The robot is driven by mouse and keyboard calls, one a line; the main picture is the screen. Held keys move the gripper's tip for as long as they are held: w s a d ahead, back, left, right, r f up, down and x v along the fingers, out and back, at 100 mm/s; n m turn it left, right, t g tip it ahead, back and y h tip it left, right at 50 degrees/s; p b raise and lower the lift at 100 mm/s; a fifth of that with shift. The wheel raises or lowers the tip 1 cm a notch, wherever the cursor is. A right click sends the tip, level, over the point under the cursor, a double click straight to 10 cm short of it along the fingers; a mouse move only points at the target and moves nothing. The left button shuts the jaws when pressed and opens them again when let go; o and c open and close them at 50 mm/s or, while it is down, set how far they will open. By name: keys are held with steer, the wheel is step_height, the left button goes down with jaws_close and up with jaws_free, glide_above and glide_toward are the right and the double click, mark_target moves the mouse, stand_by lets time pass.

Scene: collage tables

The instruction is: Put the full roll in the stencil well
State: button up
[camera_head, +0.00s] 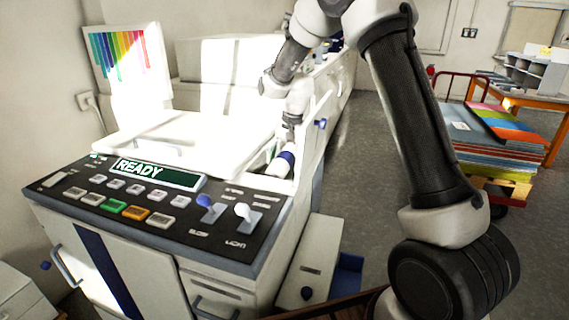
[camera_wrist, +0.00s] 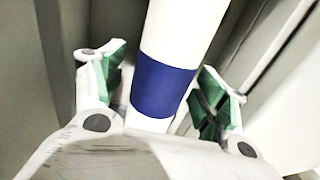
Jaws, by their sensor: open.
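A white roll with a blue band (camera_wrist: 164,90) lies lengthwise between grey walls in the wrist view. In the head view the roll (camera_head: 281,164) lies in a narrow recess along the right side of the white machine, which looks like the stencil well (camera_head: 305,157). My gripper (camera_wrist: 161,62) is open, with a green-padded finger on each side of the roll near the blue band. Gaps show between the pads and the roll. In the head view my gripper is small and partly hidden above the recess. I cannot tell whether the roll is fully seated.
The machine's dark control panel (camera_head: 150,205) shows READY on its display. A white lid (camera_head: 185,138) lies left of the recess. An open side panel (camera_head: 316,135) stands close on the right. A cart with stacked coloured sheets (camera_head: 490,135) stands farther right, across clear floor.

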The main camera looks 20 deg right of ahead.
mark_target(290, 159)
step_height(290, 159, up, 11)
steer(key=d, duration=0.1)
steer(key=shift+s+d, duration=0.25)
steer(key=shift+s, duration=0.2)
steer(key=shift+f, duration=0.1)
